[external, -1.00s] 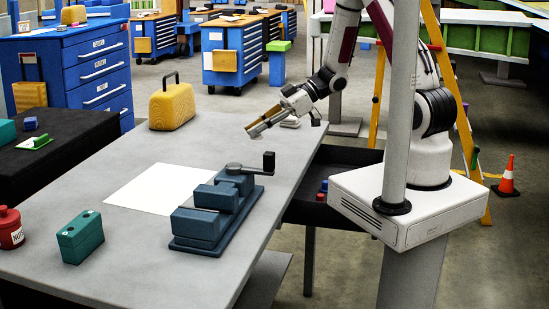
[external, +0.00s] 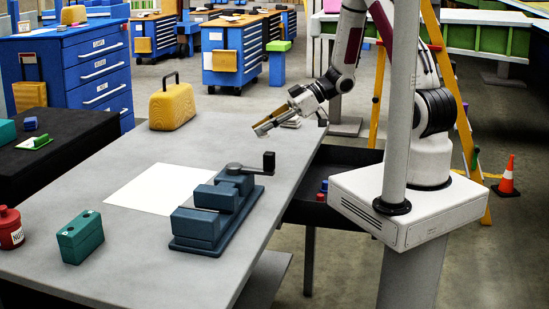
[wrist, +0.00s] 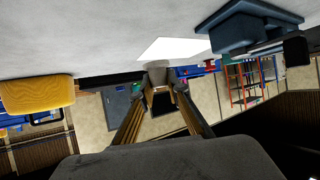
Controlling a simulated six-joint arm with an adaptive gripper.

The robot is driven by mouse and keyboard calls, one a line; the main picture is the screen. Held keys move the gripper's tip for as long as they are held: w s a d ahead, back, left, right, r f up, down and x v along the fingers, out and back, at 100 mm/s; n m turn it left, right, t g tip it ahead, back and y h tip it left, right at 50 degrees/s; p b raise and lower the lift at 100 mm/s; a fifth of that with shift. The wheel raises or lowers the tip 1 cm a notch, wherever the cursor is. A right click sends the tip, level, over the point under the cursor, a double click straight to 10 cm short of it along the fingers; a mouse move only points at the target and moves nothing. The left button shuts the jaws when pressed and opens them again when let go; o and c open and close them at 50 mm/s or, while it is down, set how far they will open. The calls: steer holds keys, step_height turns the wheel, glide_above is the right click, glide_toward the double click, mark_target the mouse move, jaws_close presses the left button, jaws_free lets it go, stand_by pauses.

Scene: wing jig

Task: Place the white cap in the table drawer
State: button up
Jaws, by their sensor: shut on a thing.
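My gripper (external: 264,128) is above the far part of the grey table, tilted down to the left. Its fingers are closed on a small pale thing, apparently the white cap (wrist: 157,71), which shows between the fingertips in the wrist view. The cap is hard to make out in the external view. The dark table drawer (external: 345,157) is open at the table's right side, below the tabletop. Small red and blue blocks (external: 323,189) lie in it. My arm and base hide part of the drawer.
A blue vise (external: 213,217) stands on the table beside a white sheet (external: 150,188). A yellow case (external: 172,107) stands at the far left edge. A teal block (external: 80,239) and a red jar (external: 10,229) are near the front. The table's right edge lies before the drawer.

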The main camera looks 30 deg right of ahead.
steer(key=w+d+f+m+t+h, duration=0.1)
steer(key=w+d+m+t+h, duration=0.2)
steer(key=d, duration=0.7)
steer(key=w+d+f+m+t+h, duration=0.2)
steer(key=d+m+h, duration=0.3)
steer(key=d, duration=0.6)
steer(key=w+d+f+m+t+h, duration=0.1)
steer(key=w+d+m+t+h, duration=0.2)
steer(key=d+m, duration=0.4)
steer(key=d+t, duration=0.1)
steer(key=d, duration=0.3)
steer(key=shift+w+f+h, duration=0.3)
steer(key=shift+w+h, duration=0.1)
glide_toward(332, 167)
steer(key=shift+w+a+r, duration=0.45)
steer(key=shift+w+a, duration=0.05)
steer(key=shift+a, duration=0.2)
steer(key=shift+w+a+r, duration=0.45)
steer(key=shift+w+a, duration=0.05)
steer(key=shift+a, duration=0.25)
steer(key=shift+w+a+r, duration=0.45)
steer(key=shift+a, duration=0.25)
steer(key=shift+f, duration=2)
steer(key=shift+f, duration=0.1)
steer(key=o, duration=0.8)
